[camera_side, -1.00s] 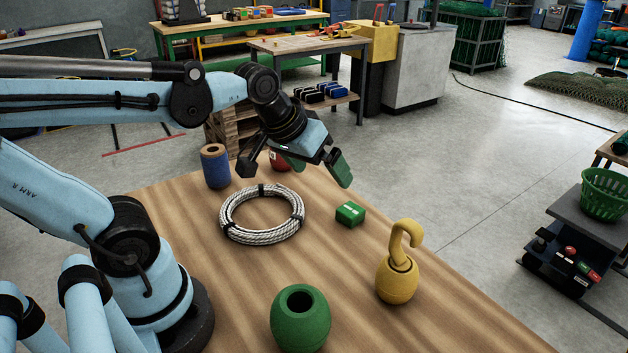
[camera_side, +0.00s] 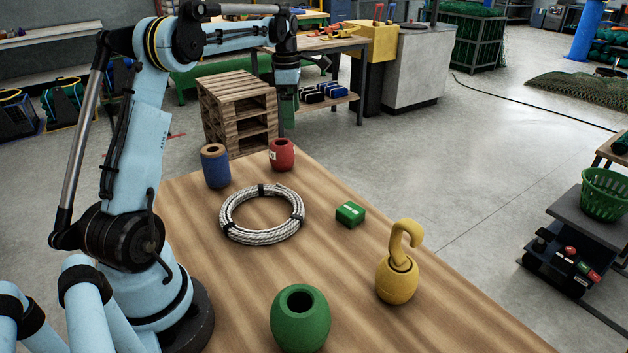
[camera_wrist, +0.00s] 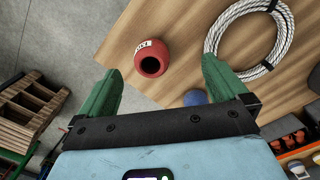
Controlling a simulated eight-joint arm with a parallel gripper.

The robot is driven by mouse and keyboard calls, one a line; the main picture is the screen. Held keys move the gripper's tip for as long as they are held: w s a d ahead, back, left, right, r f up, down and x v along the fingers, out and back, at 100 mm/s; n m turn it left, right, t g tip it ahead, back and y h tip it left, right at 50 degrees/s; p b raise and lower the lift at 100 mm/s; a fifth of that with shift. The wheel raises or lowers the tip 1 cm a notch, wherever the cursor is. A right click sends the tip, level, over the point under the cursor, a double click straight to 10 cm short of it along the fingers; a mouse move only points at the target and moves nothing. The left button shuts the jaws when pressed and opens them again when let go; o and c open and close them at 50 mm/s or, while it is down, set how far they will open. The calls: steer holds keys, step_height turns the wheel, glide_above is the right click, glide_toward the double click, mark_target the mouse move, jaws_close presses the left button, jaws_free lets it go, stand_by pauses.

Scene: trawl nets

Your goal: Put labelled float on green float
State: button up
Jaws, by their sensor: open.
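The labelled float is a small red float (camera_side: 282,154) with a white label, upright at the table's far edge. In the wrist view the red float (camera_wrist: 152,62) shows its dark top hole, and its label bears lettering. The green float (camera_side: 300,318) stands upright at the near edge, with a round hole in its top and nothing on it. My gripper (camera_side: 287,112) is above the red float, pointing down and apart from it. In the wrist view my gripper (camera_wrist: 160,67) is open and empty, with the red float showing between its green fingers.
A blue float (camera_side: 215,166) stands left of the red one. A white rope coil (camera_side: 262,234) lies mid-table. A small green box (camera_side: 350,214) and a yellow float with a hook (camera_side: 397,279) are to the right. Bare wood lies between the coil and green float.

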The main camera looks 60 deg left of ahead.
mark_target(282, 154)
steer(key=a+f+n, duration=0.1)
steer(key=f, duration=0.4)
steer(key=s+a+f+n, duration=0.1)
steer(key=f, duration=0.3)
steer(key=a+f+n, duration=0.2)
steer(key=f, duration=0.3)
steer(key=shift+s+f+g+h, duration=0.15)
steer(key=shift+f+g+h, duration=0.15)
steer(key=c, duration=1.1)
steer(key=shift+r, duration=0.1)
